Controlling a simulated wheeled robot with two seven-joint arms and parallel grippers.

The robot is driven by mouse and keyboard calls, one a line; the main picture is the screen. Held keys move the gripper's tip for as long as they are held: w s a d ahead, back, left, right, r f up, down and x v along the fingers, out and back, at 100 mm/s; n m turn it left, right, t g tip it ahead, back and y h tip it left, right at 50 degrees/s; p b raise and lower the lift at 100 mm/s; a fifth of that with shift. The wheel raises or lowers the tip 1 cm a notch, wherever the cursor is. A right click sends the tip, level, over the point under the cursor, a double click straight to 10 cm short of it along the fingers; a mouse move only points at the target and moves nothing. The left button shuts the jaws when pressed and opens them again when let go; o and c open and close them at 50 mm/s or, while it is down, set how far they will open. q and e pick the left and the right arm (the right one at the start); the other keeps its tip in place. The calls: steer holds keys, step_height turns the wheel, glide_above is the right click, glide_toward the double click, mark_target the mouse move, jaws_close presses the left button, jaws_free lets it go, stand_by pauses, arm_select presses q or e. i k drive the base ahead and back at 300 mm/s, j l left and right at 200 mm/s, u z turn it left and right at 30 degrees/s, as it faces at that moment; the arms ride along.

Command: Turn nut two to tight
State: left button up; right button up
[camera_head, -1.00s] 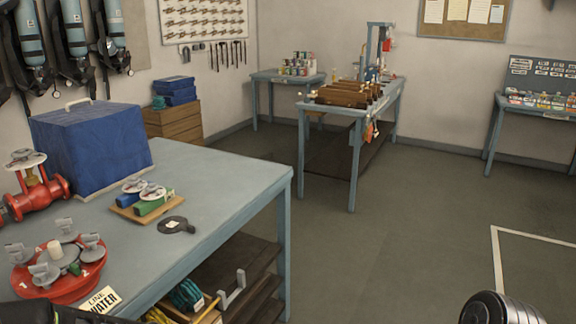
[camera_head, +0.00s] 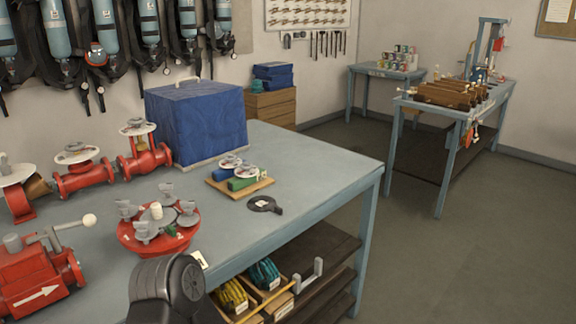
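A round red flange (camera_head: 125,238) lies on the workbench at the lower left. Several grey wing nuts stand around its rim, among them one at the back (camera_head: 167,190), one at the right (camera_head: 187,212) and one at the front left (camera_head: 145,231). A pale stud (camera_head: 156,210) rises at its centre. I cannot tell which nut is number two or how tight any is. A dark link of my arm rises from the bottom edge in front of the flange. Neither gripper shows.
Red valves (camera_head: 85,178) and a red arrow-marked fitting (camera_head: 40,285) crowd the bench left of the flange. A blue covered box (camera_head: 195,120) stands behind. A wooden board (camera_head: 262,184) with small valves and a black paddle (camera_head: 265,204) lie right. The bench's right part is clear.

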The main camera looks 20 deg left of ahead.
mark_target(190, 218)
steer(key=u, duration=1.15)
steer(key=i+l, duration=0.05)
